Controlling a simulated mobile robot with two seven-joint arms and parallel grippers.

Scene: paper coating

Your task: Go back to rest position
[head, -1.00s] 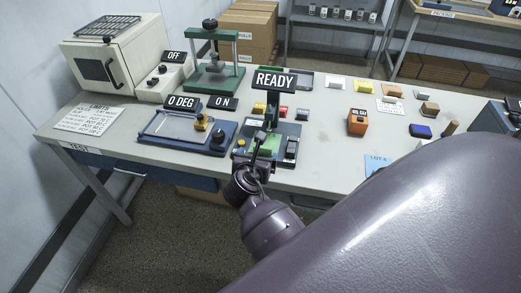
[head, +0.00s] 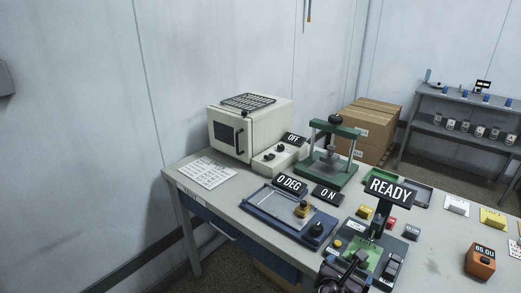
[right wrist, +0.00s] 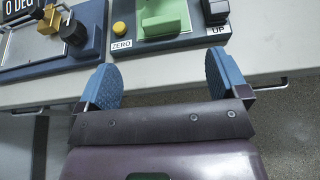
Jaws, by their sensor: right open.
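My right gripper (head: 347,268) shows at the bottom edge of the head view, at the front of the READY device (head: 372,245) with its green pad. In the right wrist view the right gripper (right wrist: 166,84) is open. Its two blue ribbed fingers are wide apart with nothing between them, over the table's front edge and below the device's green block (right wrist: 163,17). My left gripper is in neither current view.
The table (head: 255,238) carries a white oven (head: 252,128), a green press (head: 328,155), a blue 0 DEG device (head: 285,215) and an orange block (head: 480,262). Cardboard boxes (head: 368,130) and a shelf (head: 460,115) stand behind. Grey floor lies in front.

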